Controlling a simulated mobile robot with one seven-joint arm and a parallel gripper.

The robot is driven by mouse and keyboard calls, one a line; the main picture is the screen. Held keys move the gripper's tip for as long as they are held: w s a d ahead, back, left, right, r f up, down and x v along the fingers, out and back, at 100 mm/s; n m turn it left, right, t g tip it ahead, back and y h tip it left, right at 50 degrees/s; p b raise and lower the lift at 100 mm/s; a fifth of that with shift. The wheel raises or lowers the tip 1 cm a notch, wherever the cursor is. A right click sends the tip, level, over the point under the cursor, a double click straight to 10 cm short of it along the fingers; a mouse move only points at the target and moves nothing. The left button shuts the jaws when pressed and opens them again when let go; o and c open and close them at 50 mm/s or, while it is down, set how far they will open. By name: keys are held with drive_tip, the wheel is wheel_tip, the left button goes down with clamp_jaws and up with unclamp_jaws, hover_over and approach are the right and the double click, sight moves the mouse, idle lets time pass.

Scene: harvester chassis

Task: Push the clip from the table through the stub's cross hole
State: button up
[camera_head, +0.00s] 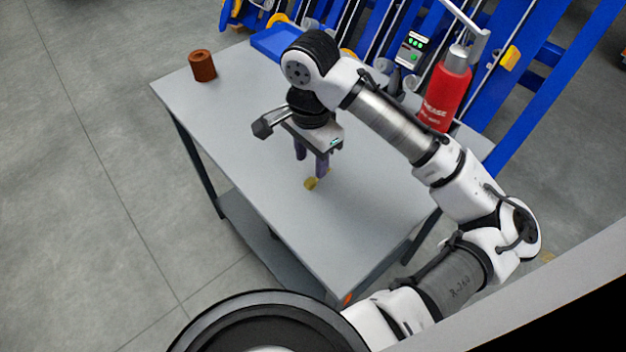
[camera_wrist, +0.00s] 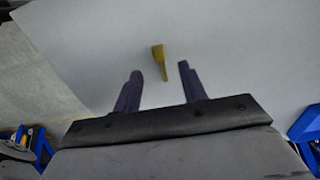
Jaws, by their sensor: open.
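The clip, a small yellow piece, lies on the grey table (camera_head: 370,210). The clip (camera_head: 311,184) shows just below my gripper's fingertips in the head view. In the wrist view the clip (camera_wrist: 159,62) lies between the lines of the two fingers, with its wide end away from the gripper and its narrow end toward it. My gripper (camera_head: 311,166) points down above the table, open and empty. Its two dark purple fingers (camera_wrist: 157,70) stand apart on either side of the clip. Whether they touch the table cannot be told. I cannot make out the stub's cross hole in either view.
A brown cylinder (camera_head: 202,66) stands at the table's far left corner. A red grease cartridge (camera_head: 446,92) stands at the right edge, near a box with green lights (camera_head: 411,50). A blue tray (camera_head: 275,42) and blue frame rails line the back. The table's front is clear.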

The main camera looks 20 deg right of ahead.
sight(311, 181)
drive_tip(key=shift+f, duration=2.85)
clamp_jaws()
